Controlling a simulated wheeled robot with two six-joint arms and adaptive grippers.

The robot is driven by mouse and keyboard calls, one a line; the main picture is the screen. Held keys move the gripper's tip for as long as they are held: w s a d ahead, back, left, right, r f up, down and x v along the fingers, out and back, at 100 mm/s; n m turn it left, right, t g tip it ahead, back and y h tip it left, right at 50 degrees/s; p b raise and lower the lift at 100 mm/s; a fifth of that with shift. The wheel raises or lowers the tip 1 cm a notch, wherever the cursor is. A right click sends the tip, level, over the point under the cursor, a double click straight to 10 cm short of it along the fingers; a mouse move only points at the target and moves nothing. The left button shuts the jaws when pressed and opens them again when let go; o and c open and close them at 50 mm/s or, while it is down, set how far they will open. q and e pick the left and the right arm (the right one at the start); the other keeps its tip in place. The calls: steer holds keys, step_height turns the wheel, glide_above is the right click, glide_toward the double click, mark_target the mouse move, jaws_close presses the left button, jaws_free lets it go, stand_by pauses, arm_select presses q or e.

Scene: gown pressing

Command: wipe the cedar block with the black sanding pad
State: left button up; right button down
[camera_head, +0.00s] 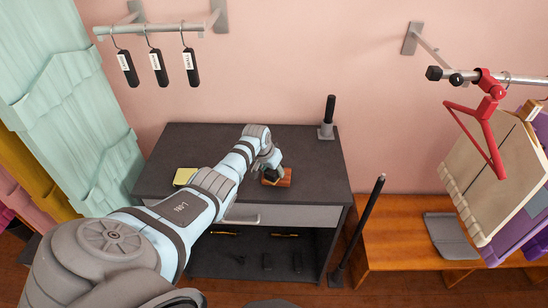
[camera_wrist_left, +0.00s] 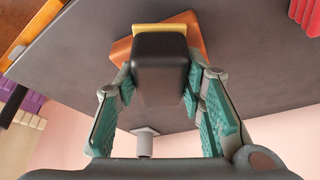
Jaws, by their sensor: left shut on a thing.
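The cedar block (camera_head: 286,178) is a small orange-brown block on the dark grey table top (camera_head: 310,190). It also shows in the wrist view (camera_wrist_left: 195,30), turned at an angle. My left gripper (camera_head: 270,172) is over the block. It is shut on the black sanding pad (camera_wrist_left: 160,70), which sits between the two teal-padded fingers. A yellow layer (camera_wrist_left: 160,28) shows at the pad's far end, over the block. The pad hides part of the block; I cannot tell whether they touch. My right gripper is not in view.
A yellow pad-like thing (camera_head: 184,176) lies left on the table. A black-handled upright (camera_head: 328,118) stands at its back right edge. Black tags (camera_head: 158,66) hang on a wall rail. A wooden bench (camera_head: 405,225) stands right. The table's right part is clear.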

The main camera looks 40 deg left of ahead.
arm_select(q)
steer(key=shift+f, duration=0.1)
step_height(320, 180, up, 3)
steer(key=p, duration=0.2)
steer(key=shift+f+p, duration=0.2)
steer(key=shift+p, duration=0.1)
step_height(320, 180, up, 3)
steer(key=shift+f, duration=0.1)
steer(key=shift+r, duration=0.3)
steer(key=shift+r, duration=1.55)
